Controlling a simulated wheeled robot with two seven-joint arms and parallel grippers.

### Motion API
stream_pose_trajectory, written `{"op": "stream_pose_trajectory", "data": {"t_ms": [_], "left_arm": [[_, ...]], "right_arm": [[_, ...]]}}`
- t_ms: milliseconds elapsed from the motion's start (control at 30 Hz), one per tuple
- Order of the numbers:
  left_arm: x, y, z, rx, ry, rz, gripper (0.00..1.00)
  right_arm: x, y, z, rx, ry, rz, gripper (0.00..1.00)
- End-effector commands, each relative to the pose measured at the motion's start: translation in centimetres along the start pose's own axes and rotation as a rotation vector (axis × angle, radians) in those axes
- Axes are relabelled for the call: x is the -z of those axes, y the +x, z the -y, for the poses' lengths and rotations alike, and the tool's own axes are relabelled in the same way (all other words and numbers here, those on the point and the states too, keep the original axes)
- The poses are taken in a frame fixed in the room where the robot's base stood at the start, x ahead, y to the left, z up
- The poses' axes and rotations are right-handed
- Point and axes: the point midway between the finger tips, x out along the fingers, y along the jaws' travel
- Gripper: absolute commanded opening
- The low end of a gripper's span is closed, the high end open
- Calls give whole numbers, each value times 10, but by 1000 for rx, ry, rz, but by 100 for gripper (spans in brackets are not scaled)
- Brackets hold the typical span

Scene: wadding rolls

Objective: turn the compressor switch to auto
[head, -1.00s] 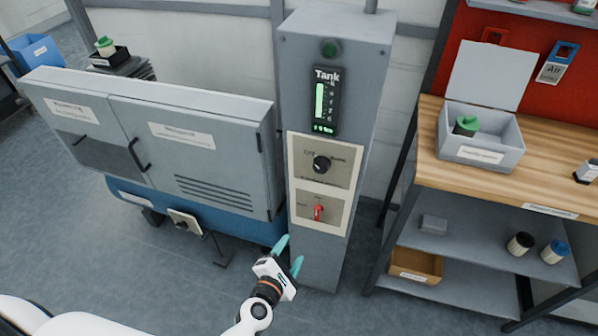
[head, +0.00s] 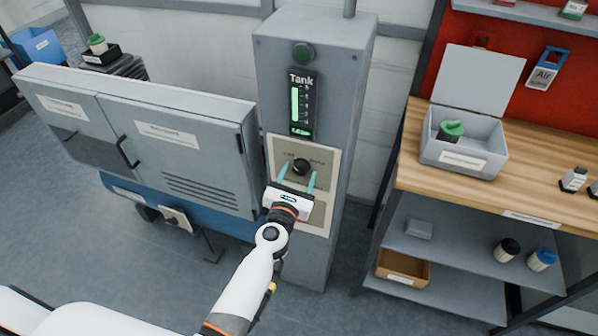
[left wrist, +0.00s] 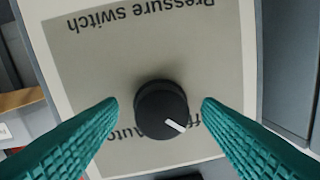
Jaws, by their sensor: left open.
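The compressor switch is a round black knob (head: 301,166) on a beige plate on the grey column. It also shows in the left wrist view (left wrist: 160,108), where the lettering "Pressure switch" and "Auto" is upside down. There, its white pointer mark points to the lower right, toward the partly hidden "Off" lettering and away from "Auto" at the left. My left gripper (head: 297,177) is open, with its teal fingers pointing at the plate, one on each side of the knob. A gap shows between each finger and the knob. My right gripper is not in view.
The grey cabinet (head: 165,140) stands at the left. A wooden bench (head: 540,185) with an open grey box (head: 458,153) stands at the right.

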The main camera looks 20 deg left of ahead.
Motion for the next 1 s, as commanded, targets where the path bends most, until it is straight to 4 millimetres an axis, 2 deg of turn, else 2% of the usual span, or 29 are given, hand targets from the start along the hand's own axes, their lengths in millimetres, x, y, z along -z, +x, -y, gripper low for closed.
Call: {"op": "stream_pose_trajectory", "data": {"t_ms": [133, 400, 467, 700, 1000], "left_arm": [[0, 10, 0, 0, 1, 0, 59], [0, 11, 0, 0, 1, 1, 59], [0, 11, 0, 0, 1, 1, 53], [0, 11, 0, 0, 1, 1, 14], [0, 11, 0, 0, 41, -2, 14]], "right_arm": [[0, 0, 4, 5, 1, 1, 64], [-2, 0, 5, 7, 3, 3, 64], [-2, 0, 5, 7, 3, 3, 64], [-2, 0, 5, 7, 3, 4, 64], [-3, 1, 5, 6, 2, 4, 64]]}}
